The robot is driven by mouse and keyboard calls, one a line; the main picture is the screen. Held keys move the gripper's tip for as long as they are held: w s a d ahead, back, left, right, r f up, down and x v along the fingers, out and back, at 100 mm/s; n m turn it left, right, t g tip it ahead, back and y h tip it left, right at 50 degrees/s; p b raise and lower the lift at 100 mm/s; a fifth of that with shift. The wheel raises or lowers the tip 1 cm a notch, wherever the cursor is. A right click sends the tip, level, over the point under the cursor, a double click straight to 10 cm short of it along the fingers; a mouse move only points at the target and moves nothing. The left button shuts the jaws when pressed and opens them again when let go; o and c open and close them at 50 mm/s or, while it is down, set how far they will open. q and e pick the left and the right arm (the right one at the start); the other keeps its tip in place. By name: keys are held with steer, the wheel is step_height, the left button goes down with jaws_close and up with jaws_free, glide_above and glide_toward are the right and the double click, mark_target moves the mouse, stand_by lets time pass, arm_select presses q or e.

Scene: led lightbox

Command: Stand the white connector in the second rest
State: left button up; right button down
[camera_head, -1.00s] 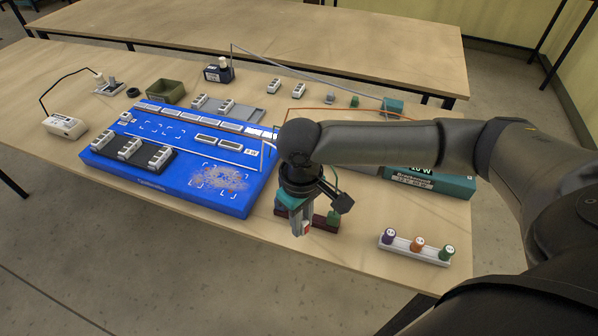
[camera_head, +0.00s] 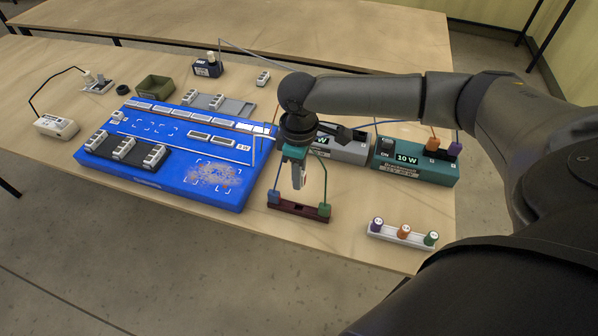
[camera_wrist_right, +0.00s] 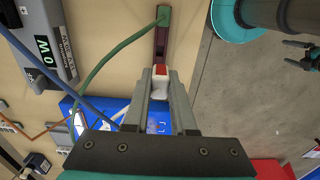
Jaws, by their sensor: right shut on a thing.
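My right gripper (camera_head: 297,184) is over the dark red rest bar (camera_head: 299,209), pointing down. In the wrist view the right gripper (camera_wrist_right: 160,88) is shut on the white connector (camera_wrist_right: 160,86), which has a red end (camera_wrist_right: 160,70). The connector looks apart from the bar, but the height is hard to judge. A blue connector (camera_head: 274,197) stands at the bar's left end and a green connector (camera_head: 324,211) at its right end. The middle of the bar holds nothing that I can see.
A blue lightbox panel (camera_head: 180,181) lies left of the bar. A grey power unit (camera_head: 347,151) and a teal power unit (camera_head: 414,167) stand behind it. A white strip (camera_head: 389,237) with coloured caps lies to the right. Blue and green cables run close to the gripper.

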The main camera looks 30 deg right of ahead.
steer(key=shift+r+p, duration=0.1)
steer(key=shift+p, duration=0.5)
step_height(320, 180, down, 5)
steer(key=shift+r+b, duration=0.1)
steer(key=shift+b, duration=0.85)
steer(key=shift+f+b, duration=0.3)
steer(key=shift+f, duration=1.3)
steer(key=shift+p, duration=0.45)
steer(key=shift+f+b, duration=0.45)
steer(key=shift+f, duration=0.8)
steer(key=c, duration=0.7)
jaws_free()
steer(key=shift+o, duration=0.2)
